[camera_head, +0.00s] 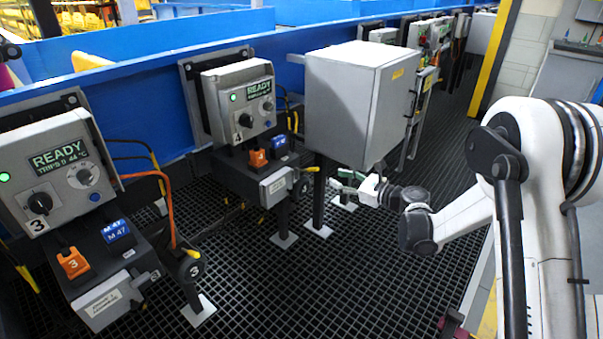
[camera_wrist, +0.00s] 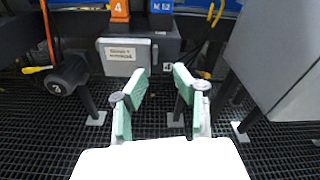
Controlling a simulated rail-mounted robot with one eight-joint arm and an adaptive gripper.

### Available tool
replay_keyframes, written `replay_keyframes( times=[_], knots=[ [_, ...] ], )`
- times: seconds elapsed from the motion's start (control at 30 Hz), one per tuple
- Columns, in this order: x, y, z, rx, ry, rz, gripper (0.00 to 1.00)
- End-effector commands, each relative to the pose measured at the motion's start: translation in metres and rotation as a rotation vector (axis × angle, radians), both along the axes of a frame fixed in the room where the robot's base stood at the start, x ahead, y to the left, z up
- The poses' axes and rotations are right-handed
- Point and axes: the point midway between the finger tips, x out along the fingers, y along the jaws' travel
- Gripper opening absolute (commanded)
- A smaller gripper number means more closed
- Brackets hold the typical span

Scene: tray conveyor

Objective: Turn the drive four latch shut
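The drive four unit (camera_head: 240,98) stands at the middle left of the head view, with a lit green lamp, a READY display and a black knob beside the number 4. Below it is a small grey labelled box (camera_head: 276,188), which also shows in the wrist view (camera_wrist: 120,62). A small dark latch-like part (camera_wrist: 154,50) shows at the box's right edge; I cannot tell its position. My gripper (camera_head: 350,183) is right of the box in the head view, apart from it. In the wrist view my gripper (camera_wrist: 160,97) is open and empty, its green-padded fingers apart, below and in front of the box.
A large grey cabinet (camera_head: 352,105) stands right of drive four, close to my gripper; it fills the right of the wrist view (camera_wrist: 280,65). An orange plug (camera_head: 258,158) and a blue plug (camera_head: 279,144) sit above the box. Drive three (camera_head: 62,165) is at left. Dark grating covers the floor.

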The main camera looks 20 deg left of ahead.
Motion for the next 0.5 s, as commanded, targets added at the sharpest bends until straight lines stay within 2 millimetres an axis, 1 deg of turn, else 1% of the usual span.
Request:
replay_keyframes(
  times=[0.03, 0.2, 0.33, 0.5],
  knots=[
    [0.002, 0.005, -0.011, 0.040, 0.032, 0.003, 0.28],
    [0.005, 0.016, -0.034, 0.146, 0.123, 0.010, 0.28],
    [0.005, 0.020, -0.043, 0.185, 0.158, 0.015, 0.28],
    [0.007, 0.029, -0.046, 0.194, 0.167, 0.018, 0.28]
  ],
)
